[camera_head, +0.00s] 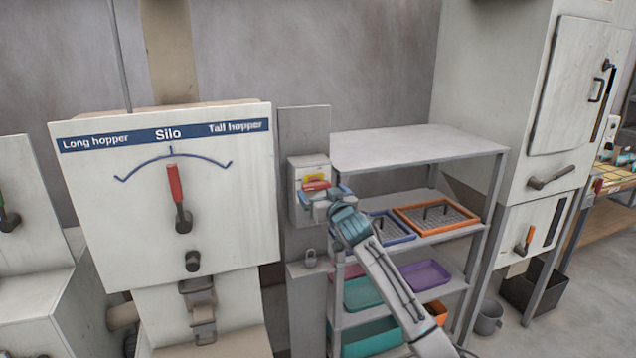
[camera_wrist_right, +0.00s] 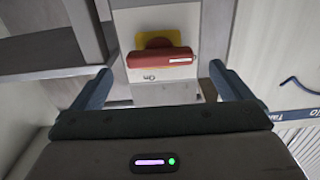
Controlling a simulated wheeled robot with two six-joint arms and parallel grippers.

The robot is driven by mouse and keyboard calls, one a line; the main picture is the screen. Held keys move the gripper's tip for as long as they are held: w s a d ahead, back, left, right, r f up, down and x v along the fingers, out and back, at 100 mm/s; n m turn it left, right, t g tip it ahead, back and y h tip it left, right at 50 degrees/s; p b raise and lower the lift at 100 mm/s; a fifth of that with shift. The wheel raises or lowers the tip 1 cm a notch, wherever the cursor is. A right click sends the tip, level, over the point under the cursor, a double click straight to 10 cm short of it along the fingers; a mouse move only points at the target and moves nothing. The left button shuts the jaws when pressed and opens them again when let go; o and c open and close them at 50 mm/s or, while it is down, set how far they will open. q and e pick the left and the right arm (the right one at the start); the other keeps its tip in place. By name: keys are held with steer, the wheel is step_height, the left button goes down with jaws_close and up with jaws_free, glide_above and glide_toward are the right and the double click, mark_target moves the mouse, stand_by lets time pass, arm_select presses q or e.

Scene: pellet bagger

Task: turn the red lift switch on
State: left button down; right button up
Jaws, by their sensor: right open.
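The red lift switch (camera_head: 317,185) is a red handle over a yellow plate on a grey box (camera_head: 298,205) fixed to a grey post. In the right wrist view the red switch (camera_wrist_right: 162,58) lies level across the box, with small lettering on and below it. My right gripper (camera_head: 325,203) is at the front of the box, just below the red handle. In the wrist view its two fingers (camera_wrist_right: 160,82) are open, one to each side of the switch, with nothing between them in contact. My left gripper is out of view.
The Silo panel (camera_head: 110,215) with a red-handled lever (camera_head: 176,190) stands left of the post. A shelf rack (camera_head: 420,147) with trays is on the right, close behind my right arm.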

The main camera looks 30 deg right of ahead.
mark_target(318, 187)
steer(key=shift+p+x, duration=0.6)
steer(key=shift+x, duration=1.3)
steer(key=c, duration=1)
